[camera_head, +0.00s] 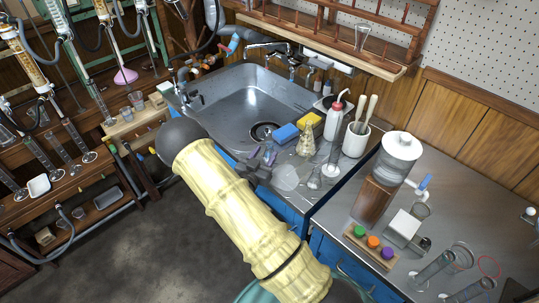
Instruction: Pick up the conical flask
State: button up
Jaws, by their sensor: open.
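A conical flask (307,140) with pale yellowish contents stands upright on the metal counter, right of the sink and just in front of the yellow sponge. My gripper (266,158) is the small dark grey piece showing beyond my pale yellow arm, over the sink's front edge. It is open, with nothing seen between its fingers. It is left of the flask and a little nearer the front, apart from it in the picture. My arm hides part of the gripper's base.
The sink (235,95) is left of the flask. Blue (286,133) and yellow (310,120) sponges, a wash bottle (335,115), a tall cylinder (332,160) and a brush pot (356,140) crowd it. A clear round dish (286,177) and small glassware (314,178) lie in front.

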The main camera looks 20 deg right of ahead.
aim_at(268, 148)
jog(key=shift+w+p+x, duration=0.2)
jog(key=shift+p+x, duration=0.1)
jog(key=shift+x, duration=2.4)
jog(key=shift+a+f, duration=0.15)
jog(key=shift+a, duration=0.05)
jog(key=c, duration=1)
